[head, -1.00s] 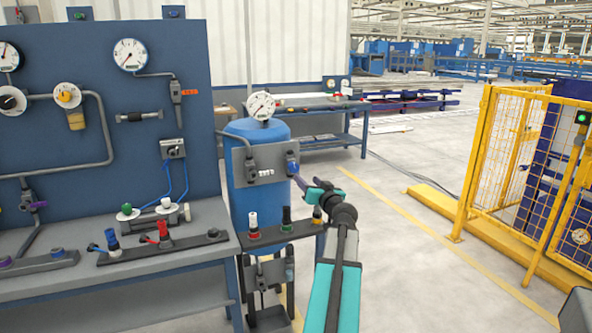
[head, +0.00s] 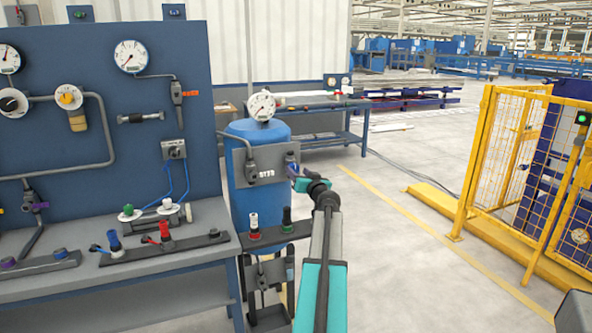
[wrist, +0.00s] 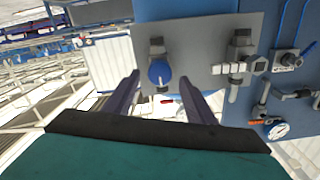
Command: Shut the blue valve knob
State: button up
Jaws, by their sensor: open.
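The blue valve knob (wrist: 160,71) sits on a grey plate (wrist: 205,30) in the wrist view. In the head view the plate (head: 267,170) is on the front of a blue tank (head: 245,129), and the knob (head: 291,158) shows small at its right side. My gripper (wrist: 160,85) is open, with one dark finger on each side of the knob in the wrist view. I cannot tell whether the fingertips touch it or stop short. In the head view my gripper (head: 296,178) is at the plate's right edge, just below the knob, partly hidden by my wrist.
A panel (head: 105,105) with gauges and pipes stands left, behind a bench (head: 120,270). Below the tank plate is a shelf (head: 275,238) with capped fittings. A yellow fence (head: 490,150) stands at right. The floor (head: 420,260) between is clear.

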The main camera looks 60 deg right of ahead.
aim_at(295, 169)
jog(key=shift+p+x, duration=0.3)
jog(key=shift+x, duration=1.35)
jog(key=c, duration=0.9)
jog(key=shift+a, duration=0.2)
jog(key=shift+c, duration=0.7)
jog(key=shift+d+f, duration=0.1)
jog(key=shift+d, duration=0.1)
